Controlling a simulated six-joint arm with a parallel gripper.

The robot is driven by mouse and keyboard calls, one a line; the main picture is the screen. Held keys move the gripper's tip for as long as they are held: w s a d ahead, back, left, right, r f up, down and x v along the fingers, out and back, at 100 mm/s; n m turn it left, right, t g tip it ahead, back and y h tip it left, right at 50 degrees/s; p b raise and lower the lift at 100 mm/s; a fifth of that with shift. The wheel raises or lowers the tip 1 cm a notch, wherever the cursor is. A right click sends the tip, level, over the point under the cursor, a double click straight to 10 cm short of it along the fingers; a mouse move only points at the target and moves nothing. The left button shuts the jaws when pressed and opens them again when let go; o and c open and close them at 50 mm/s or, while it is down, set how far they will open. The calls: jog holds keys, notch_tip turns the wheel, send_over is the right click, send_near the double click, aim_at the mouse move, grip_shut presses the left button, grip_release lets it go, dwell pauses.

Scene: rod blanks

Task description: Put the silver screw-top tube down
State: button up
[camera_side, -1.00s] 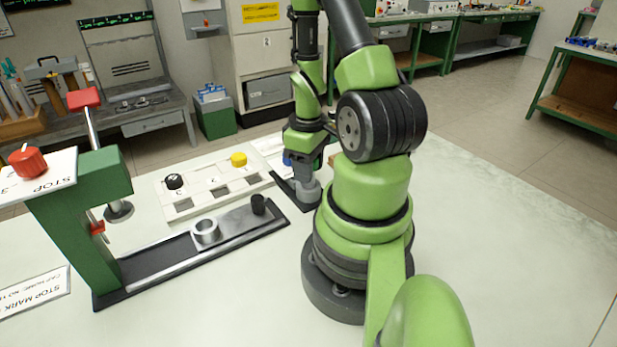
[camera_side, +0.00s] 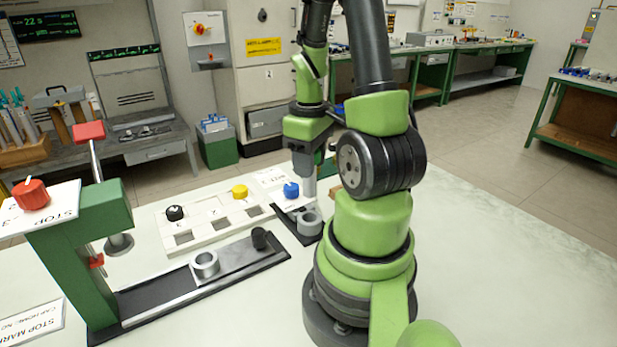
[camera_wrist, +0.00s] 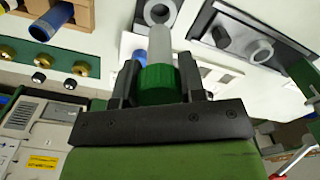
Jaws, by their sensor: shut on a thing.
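The silver tube (camera_wrist: 160,46) with its ribbed green cap (camera_wrist: 157,86) is between the fingers of my gripper (camera_wrist: 158,72) in the wrist view. My gripper is shut on it at the cap, and the bare end points away from my gripper. In the side view the silver tube (camera_side: 309,188) hangs roughly upright below my gripper (camera_side: 304,172). It appears just above a grey ring holder (camera_side: 309,224) on a dark base; I cannot tell whether its lower end is clear of the ring. The ring holder also shows in the wrist view (camera_wrist: 158,11).
A white tray (camera_side: 187,224) with pockets carries black (camera_side: 174,213) and yellow (camera_side: 240,191) caps. A blue cap (camera_side: 291,190) is beside the tube. A dark rail has a second ring (camera_side: 205,263) and a green stop post (camera_side: 75,262). The bench front right is clear.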

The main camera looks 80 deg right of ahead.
jog(key=shift+r, duration=0.6)
jog(key=shift+w, duration=0.1)
jog(key=w+a+n, duration=0.4)
jog(key=w, duration=0.8)
jog(key=w+a+n, duration=0.3)
jog(key=w+a, duration=0.2)
jog(key=w, duration=0.7)
jog(key=shift+n, duration=0.3)
jog(key=shift+w+f, duration=0.1)
jog(key=shift+f, duration=4.9)
jog(key=shift+f, duration=0.15)
jog(key=o, duration=1)
jog(key=shift+c, duration=0.2)
